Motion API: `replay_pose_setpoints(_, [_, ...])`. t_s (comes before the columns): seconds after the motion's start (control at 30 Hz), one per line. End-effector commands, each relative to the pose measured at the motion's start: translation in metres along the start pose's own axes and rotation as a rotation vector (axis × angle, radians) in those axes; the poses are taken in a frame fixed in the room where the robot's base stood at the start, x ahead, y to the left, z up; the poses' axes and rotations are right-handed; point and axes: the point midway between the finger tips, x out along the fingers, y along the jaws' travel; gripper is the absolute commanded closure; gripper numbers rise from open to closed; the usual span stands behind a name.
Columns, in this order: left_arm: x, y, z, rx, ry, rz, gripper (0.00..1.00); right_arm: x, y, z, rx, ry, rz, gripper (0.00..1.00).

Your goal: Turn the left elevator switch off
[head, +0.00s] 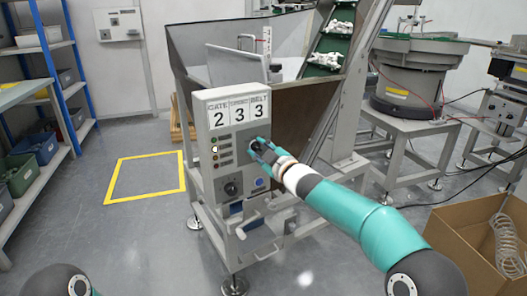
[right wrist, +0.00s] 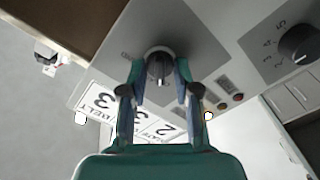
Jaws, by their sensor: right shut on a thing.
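A grey control box (head: 215,165) stands in front of the hopper, with number cards 2, 3, 3 on top. My right gripper (head: 256,147) is at the upper right of its front panel. In the right wrist view its two fingers are shut around a round switch knob (right wrist: 158,55), one on each side. The knob has a dark top and a silver grip; its label is mostly hidden. A black numbered dial (head: 231,188) sits lower on the panel and also shows in the right wrist view (right wrist: 297,44). My left gripper is out of view.
Small indicator lamps (head: 215,149) line the panel's left side, and a blue button (head: 259,182) is below my gripper. The inclined conveyor (head: 328,50) rises behind. A cardboard box (head: 465,225) stands at right. The yellow-marked floor square (head: 146,196) is empty.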

Motion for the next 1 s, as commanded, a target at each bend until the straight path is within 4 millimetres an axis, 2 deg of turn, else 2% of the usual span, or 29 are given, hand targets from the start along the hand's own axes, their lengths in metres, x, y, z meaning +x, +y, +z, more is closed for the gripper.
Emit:
replay_pose_setpoints(0.03, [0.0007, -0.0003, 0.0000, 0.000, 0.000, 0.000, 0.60, -0.0010, 0.0061, 0.0007, -0.011, -0.001, 0.011, 1.00])
replay_pose_setpoints(0.53, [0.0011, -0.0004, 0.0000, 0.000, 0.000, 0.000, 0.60, -0.0004, 0.0055, -0.0005, -0.035, 0.000, 0.010, 1.00])
replay_pose_setpoints(0.57, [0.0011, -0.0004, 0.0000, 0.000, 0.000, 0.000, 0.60, -0.0004, 0.0055, -0.0005, -0.035, 0.000, 0.010, 0.68])
replay_pose_setpoints(0.7, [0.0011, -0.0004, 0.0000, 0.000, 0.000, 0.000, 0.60, -0.0002, 0.0045, -0.0007, -0.035, 0.001, 0.008, 0.46])
replay_pose_setpoints(1.0, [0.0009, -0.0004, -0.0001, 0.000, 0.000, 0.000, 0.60, 0.0003, 0.0008, -0.0012, -0.035, 0.002, 0.002, 0.46])
